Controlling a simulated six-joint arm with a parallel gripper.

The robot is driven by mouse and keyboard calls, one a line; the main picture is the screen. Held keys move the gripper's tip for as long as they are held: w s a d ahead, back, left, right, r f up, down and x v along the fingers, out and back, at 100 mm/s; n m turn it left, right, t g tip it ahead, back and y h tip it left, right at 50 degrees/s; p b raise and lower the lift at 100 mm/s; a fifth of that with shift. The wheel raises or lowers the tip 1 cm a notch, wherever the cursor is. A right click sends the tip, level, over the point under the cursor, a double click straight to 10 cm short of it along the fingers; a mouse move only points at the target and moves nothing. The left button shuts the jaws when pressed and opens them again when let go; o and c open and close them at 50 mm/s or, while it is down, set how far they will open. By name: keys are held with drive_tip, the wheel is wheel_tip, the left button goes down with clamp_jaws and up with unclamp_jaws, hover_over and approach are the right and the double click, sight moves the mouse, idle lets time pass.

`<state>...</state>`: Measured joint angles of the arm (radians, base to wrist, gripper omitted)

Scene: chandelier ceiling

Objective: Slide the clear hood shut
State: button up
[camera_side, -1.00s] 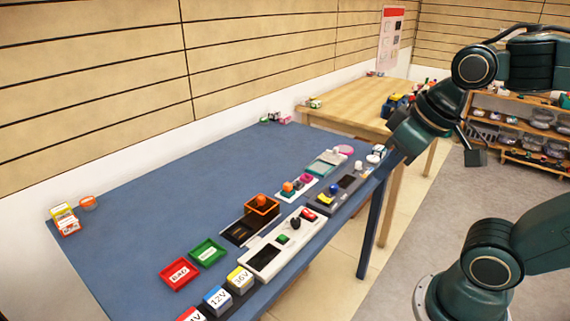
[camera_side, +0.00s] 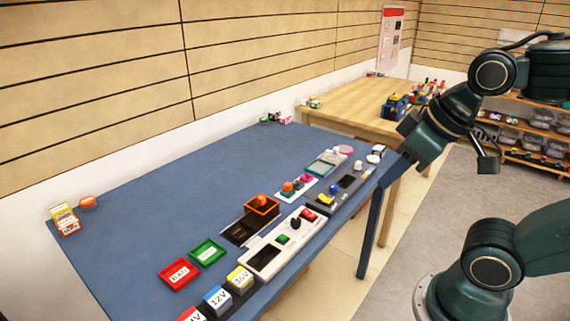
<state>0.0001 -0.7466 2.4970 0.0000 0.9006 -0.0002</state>
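An orange-edged box with an orange knob (camera_side: 262,204), which looks like the hood, sits at the back right end of a dark recessed base (camera_side: 240,232) on the blue table. The dark front left part of the base is uncovered. The picture is too small to tell how see-through the hood is. My gripper (camera_side: 398,167) points down and left by the table's right edge, well to the right of the hood and apart from it. Its fingers are dark and small, so their opening cannot be made out.
A white panel (camera_side: 266,258) with a black knob and buttons lies in front of the hood. A grey panel (camera_side: 345,192) lies to the right. Red (camera_side: 179,273) and green (camera_side: 208,251) trays and several voltage blocks (camera_side: 218,299) are at front.

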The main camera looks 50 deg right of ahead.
drive_tip(key=shift+o, duration=1.2)
drive_tip(key=shift+w+r, duration=0.1)
drive_tip(key=shift+w, duration=0.05)
drive_tip(key=g, duration=0.6)
hover_over(261, 197)
wheel_tip(261, 197, down, 12)
drive_tip(key=shift+f, duration=0.25)
drive_tip(key=shift+f, duration=0.1)
wheel_tip(261, 197, down, 14)
drive_tip(key=shift+r, duration=0.2)
